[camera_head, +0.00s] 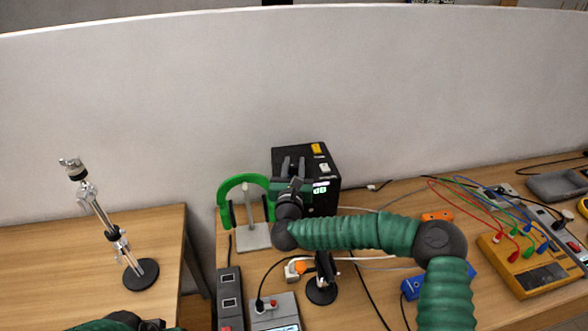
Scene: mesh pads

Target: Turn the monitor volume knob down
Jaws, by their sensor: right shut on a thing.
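The monitor (329,169) is a black box with small lit green figures on its front, standing at the back of the right-hand table against the pale partition. My right gripper (293,165) is at the monitor's front face, shut on the volume knob. The knob itself is hidden behind the fingers, so its setting cannot be seen. A green and dark part of my left arm shows at the bottom left edge; its gripper is out of view.
A green headphone band hangs on a stand (254,236) just left of the monitor. A yellow meter (530,268) with leads lies right. A metal stand (141,272) is left.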

